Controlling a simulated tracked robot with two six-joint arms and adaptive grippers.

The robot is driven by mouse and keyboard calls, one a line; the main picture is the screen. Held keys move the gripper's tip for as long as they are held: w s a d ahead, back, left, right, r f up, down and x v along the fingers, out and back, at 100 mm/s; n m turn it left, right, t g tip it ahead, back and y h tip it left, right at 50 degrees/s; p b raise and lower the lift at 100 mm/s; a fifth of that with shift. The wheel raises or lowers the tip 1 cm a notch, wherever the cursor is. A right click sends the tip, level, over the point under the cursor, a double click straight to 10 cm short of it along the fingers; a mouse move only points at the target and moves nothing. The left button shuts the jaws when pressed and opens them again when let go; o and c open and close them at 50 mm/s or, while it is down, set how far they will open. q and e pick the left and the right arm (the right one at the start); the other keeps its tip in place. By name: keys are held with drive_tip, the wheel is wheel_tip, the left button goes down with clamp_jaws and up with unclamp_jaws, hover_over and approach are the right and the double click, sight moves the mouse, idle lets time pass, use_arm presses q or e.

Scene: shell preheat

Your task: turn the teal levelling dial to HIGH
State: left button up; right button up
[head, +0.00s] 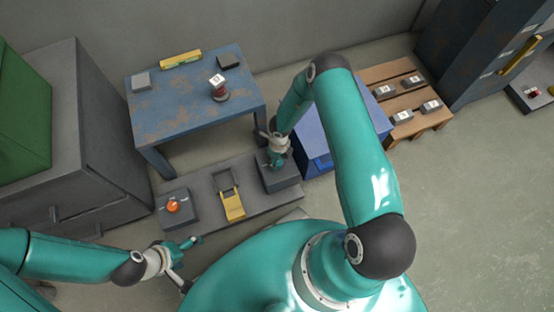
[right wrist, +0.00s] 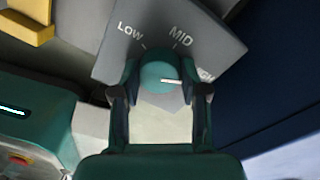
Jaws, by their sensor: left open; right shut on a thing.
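The teal levelling dial (right wrist: 157,72) sits on a grey panel (right wrist: 105,62) marked LOW, MID and HIGH. My right gripper (right wrist: 158,88) is shut on the dial, one finger on each side. The dial's white pointer mark points right, towards the HIGH label (right wrist: 206,75), which is partly hidden behind a finger. In the head view my right gripper (head: 278,152) reaches down onto the grey dial box (head: 282,182) and largely hides the dial. My left gripper (head: 192,264) is open and empty, low at the left, apart from the boxes.
On the same grey base stand a box with an orange knob (head: 172,207) and a yellow lever (head: 232,204). A worn blue table (head: 180,110) stands behind. A blue cabinet (head: 318,120) is close to the right of the dial box. Open floor (head: 470,200) lies at the right.

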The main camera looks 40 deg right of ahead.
drive_tip(key=shift+w+m, duration=0.1)
drive_tip(key=shift+m, duration=0.4)
drive_tip(key=o, duration=1.1)
drive_tip(key=shift+o, duration=0.2)
drive_tip(key=shift+r, duration=0.1)
wheel_tip(320, 180, up, 12)
drive_tip(key=shift+d, duration=0.4)
